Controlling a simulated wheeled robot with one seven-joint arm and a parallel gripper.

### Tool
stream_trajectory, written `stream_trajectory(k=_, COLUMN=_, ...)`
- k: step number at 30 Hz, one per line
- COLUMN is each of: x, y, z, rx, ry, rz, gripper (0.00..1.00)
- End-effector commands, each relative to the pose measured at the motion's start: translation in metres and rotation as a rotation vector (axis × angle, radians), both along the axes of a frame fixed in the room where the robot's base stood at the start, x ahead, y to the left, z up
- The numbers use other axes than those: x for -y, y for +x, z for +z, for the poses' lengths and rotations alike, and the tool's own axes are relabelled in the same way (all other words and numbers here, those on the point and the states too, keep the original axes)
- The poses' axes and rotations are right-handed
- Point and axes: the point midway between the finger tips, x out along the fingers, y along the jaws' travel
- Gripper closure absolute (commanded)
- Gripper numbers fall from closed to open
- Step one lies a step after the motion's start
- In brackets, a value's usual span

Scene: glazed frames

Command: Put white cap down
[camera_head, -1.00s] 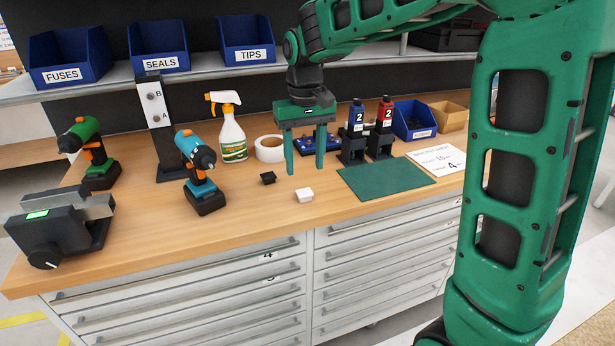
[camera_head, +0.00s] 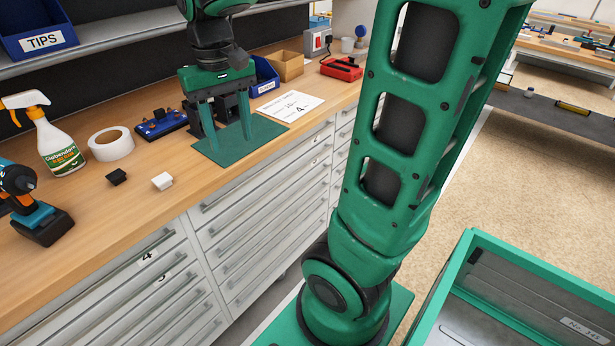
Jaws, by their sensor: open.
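The white cap (camera_head: 162,181) is a small block lying on the wooden bench top, near the front edge. A similar black cap (camera_head: 117,177) lies to its left. My gripper (camera_head: 230,149) is open, with its two green fingers pointing down and apart, and nothing shows between them. It is over the green mat (camera_head: 262,131), to the right of the white cap. I cannot tell whether the fingertips touch the mat.
A tape roll (camera_head: 110,144), a spray bottle (camera_head: 58,146) and a blue drill (camera_head: 35,205) stand to the left. A blue bin (camera_head: 264,76), a cardboard box (camera_head: 286,65), a paper sheet (camera_head: 290,105) and a red device (camera_head: 342,69) are to the right. A green-rimmed crate (camera_head: 470,240) is at lower right.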

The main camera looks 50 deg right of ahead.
Motion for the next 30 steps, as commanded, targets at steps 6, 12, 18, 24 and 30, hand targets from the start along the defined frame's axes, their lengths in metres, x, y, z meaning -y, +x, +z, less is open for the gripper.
stream_trajectory(k=6, x=0.043, y=-0.114, z=-0.039, rx=-0.001, ry=0.012, rz=-0.184, gripper=0.51)
stream_trajectory(k=12, x=0.061, y=-0.17, z=-0.066, rx=-0.002, ry=0.024, rz=-0.269, gripper=0.51)
stream_trajectory(k=18, x=0.063, y=-0.181, z=-0.072, rx=-0.002, ry=0.026, rz=-0.285, gripper=0.51)
stream_trajectory(k=24, x=0.063, y=-0.18, z=-0.072, rx=-0.003, ry=0.027, rz=-0.283, gripper=0.51)
stream_trajectory(k=30, x=0.063, y=-0.18, z=-0.071, rx=-0.003, ry=0.027, rz=-0.282, gripper=0.51)
